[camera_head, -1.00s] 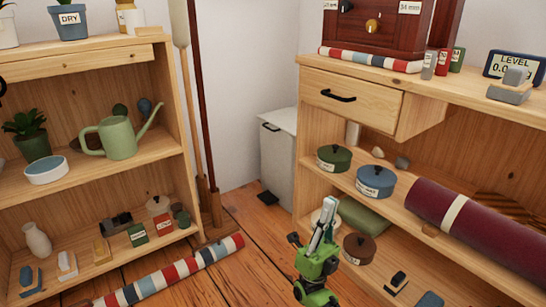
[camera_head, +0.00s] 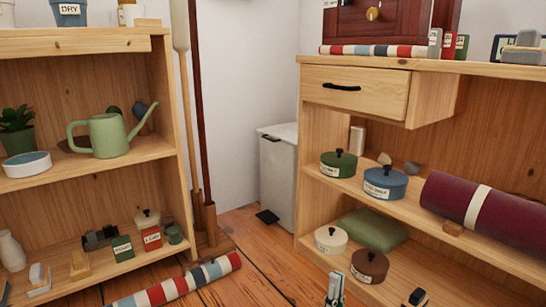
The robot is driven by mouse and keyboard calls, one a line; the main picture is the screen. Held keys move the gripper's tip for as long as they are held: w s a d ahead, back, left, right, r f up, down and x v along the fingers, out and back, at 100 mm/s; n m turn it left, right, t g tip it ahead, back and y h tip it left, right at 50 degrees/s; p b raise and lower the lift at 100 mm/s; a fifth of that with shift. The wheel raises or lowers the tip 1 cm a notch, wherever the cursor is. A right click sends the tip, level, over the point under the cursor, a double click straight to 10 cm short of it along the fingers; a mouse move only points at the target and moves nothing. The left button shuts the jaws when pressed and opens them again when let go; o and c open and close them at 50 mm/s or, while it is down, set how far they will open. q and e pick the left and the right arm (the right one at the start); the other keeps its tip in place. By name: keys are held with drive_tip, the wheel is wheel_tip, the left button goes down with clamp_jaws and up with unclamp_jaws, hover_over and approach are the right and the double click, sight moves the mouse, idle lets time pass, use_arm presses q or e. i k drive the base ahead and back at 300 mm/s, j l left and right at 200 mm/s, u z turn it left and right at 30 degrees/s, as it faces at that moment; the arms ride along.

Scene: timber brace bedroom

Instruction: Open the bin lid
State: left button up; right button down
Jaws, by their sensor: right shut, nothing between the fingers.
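The bin (camera_head: 277,178) is a light grey box in the far corner, partly hidden behind the right shelf unit. Its lid (camera_head: 280,131) is down, with a dark handle (camera_head: 271,138) near the front edge. A black pedal (camera_head: 267,216) sticks out at its foot, on the floor. My right gripper (camera_head: 335,284) is at the bottom edge of the picture, well in front of the bin and apart from it. Only its tip part shows; it is shut and empty. My left gripper is not in view.
A striped roll (camera_head: 180,281) lies on the wooden floor at the left. A broom and pole (camera_head: 200,110) lean beside the left shelf (camera_head: 145,153). The right shelf unit (camera_head: 300,170) has an overhanging drawer (camera_head: 355,92).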

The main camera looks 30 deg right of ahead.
sight(288, 133)
drive_tip(key=i+l, duration=0.25)
drive_tip(key=i, duration=0.25)
drive_tip(key=i+l, duration=0.2)
drive_tip(key=i, duration=0.25)
drive_tip(key=i+l, duration=0.25)
drive_tip(key=i, duration=0.25)
drive_tip(key=i+l, duration=0.25)
drive_tip(key=i, duration=0.2)
